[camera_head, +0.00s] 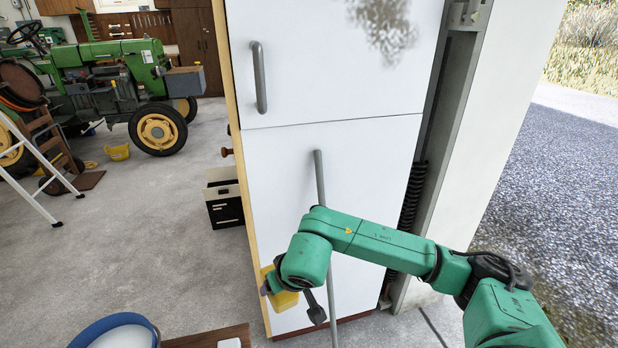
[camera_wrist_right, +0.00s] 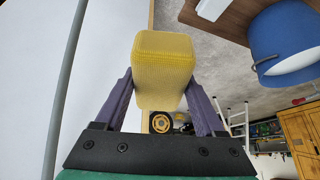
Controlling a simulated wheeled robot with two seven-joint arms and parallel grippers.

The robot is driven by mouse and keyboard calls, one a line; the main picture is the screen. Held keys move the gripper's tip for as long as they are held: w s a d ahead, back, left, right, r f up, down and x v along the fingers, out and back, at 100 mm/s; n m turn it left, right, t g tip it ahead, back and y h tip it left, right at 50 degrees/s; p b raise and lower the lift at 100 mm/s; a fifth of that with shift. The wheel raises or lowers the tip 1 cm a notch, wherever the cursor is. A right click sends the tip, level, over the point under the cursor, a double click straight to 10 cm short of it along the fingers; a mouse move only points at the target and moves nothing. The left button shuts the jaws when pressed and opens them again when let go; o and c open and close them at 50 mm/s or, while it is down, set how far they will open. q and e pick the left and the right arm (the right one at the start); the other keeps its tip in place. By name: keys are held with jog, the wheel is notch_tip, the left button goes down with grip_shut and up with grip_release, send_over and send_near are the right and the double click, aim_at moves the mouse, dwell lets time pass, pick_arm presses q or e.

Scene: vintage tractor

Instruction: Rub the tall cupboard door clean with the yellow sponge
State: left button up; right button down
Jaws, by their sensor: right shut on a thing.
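The tall white cupboard (camera_head: 290,180) stands in the middle of the head view, with an upper and a lower door. A grey-brown smudge (camera_head: 383,30) marks the upper door near its right side. My right arm crosses in front of the lower door. In the right wrist view my right gripper (camera_wrist_right: 161,80) is shut on the yellow sponge (camera_wrist_right: 163,62), its fingers on either side. The sponge (camera_head: 282,292) also shows in the head view, low near the door's left edge; I cannot tell whether it touches the cupboard. My left gripper is not in view.
A short handle (camera_head: 259,77) projects from the upper door and a long grey bar (camera_head: 320,175) runs down the lower one. A blue-rimmed container (camera_head: 90,333) and a wooden surface (camera_head: 210,338) are at the bottom left. A black box (camera_head: 224,203) stands left of the cupboard.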

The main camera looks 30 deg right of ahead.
jog(key=w+d+r+m+t+h+b, duration=0.1)
jog(key=w+d+r+m+t+b, duration=0.2)
jog(key=w+r, duration=0.45)
jog(key=w+d+r+t+h+b, duration=0.1)
jog(key=w+d+r+t+b, duration=0.1)
jog(key=w+d+r+t, duration=0.5)
jog(key=s+d+r+m+t+h+b, duration=0.1)
jog(key=s+d+r+m+h+b, duration=0.2)
jog(key=r, duration=0.7)
jog(key=s+d+r+t+h+b, duration=0.1)
jog(key=d+r+t+h, duration=0.1)
jog(key=d+r, duration=0.55)
jog(key=s+d+r+m+t+h+b, duration=0.1)
jog(key=s+d+r+m+h+b, duration=0.15)
jog(key=r, duration=0.85)
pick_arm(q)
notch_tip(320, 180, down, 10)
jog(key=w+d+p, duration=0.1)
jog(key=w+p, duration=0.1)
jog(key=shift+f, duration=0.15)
pick_arm(e)
jog(key=shift+n, duration=0.25)
jog(key=shift+w+d+r, duration=0.1)
jog(key=shift+w+d, duration=0.15)
jog(key=shift+w, duration=0.7)
jog(key=shift+w+d+r, duration=0.1)
jog(key=shift+w+d, duration=0.15)
jog(key=shift+w, duration=0.7)
jog(key=shift+w+d, duration=0.25)
jog(key=shift+w, duration=0.7)
